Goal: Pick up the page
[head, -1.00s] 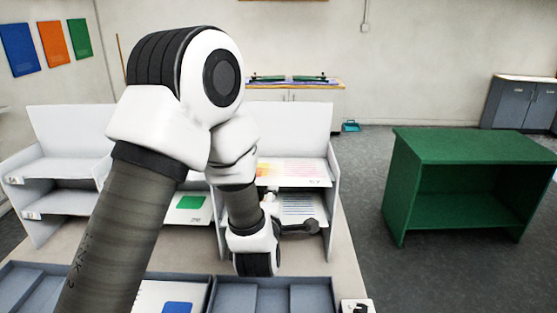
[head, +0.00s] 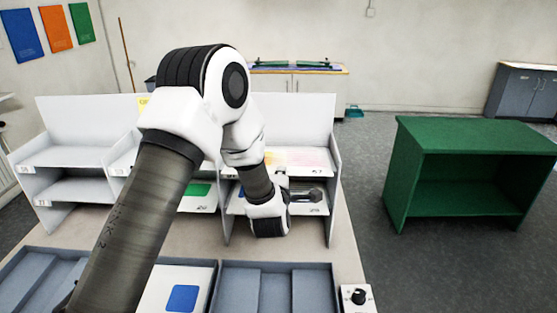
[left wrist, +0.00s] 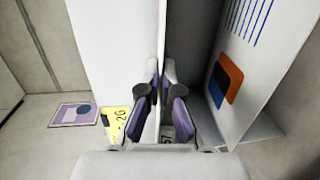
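In the head view, my left gripper (head: 303,194) is at the front of the lower right shelf of the rack, and my arm hides much of that bay. A page with a blue patch (head: 241,192) shows partly behind the arm on this shelf. Another page with orange and pink print (head: 298,157) lies on the shelf above. In the left wrist view, the two fingers (left wrist: 161,95) are close together, either side of a thin white edge. I cannot tell whether they touch it. A page with blue lines and orange and blue squares (left wrist: 248,60) is to their right.
Grey trays (head: 45,280) line the near table edge; a page with a blue square (head: 160,292) lies between them. A small box with a black knob (head: 357,298) sits at the corner. A green cabinet (head: 465,145) stands right, across open floor. A yellow tag (left wrist: 117,122) shows in the left wrist view.

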